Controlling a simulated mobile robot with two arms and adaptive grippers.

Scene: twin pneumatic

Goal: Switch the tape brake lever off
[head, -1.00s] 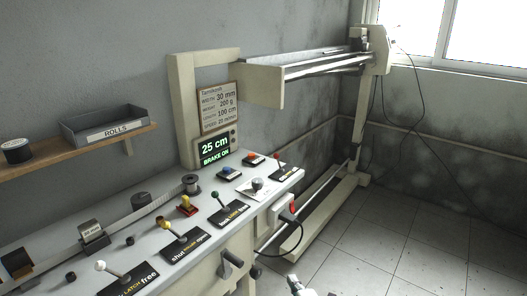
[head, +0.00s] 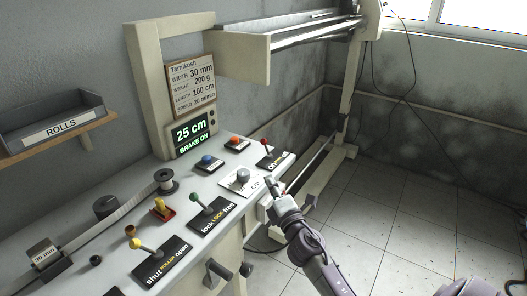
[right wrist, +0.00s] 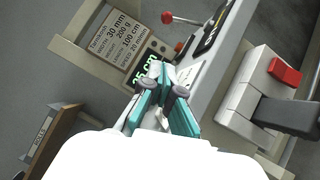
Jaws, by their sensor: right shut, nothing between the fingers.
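The red-knobbed lever (head: 265,143) stands on a black plate (head: 278,161) near the far end of the bench. It leans slightly left; "on" is readable on the plate, the rest is too small or hidden. The display (head: 192,134) reads "25 cm" and "BRAKE ON". My right gripper (head: 271,184) is shut and empty, in front of and below the lever plate in the head view, apart from the lever. In the right wrist view its teal fingers (right wrist: 163,84) are together, and the red knob (right wrist: 167,17) shows beyond them at the top. My left gripper is not in view.
A grey dial (head: 242,175) on a white plate is left of my gripper. Green (head: 195,198) and yellow (head: 136,243) levers stand nearer. Blue (head: 207,159) and red (head: 234,142) buttons lie behind. A box with a red switch (right wrist: 285,71) juts from the bench side.

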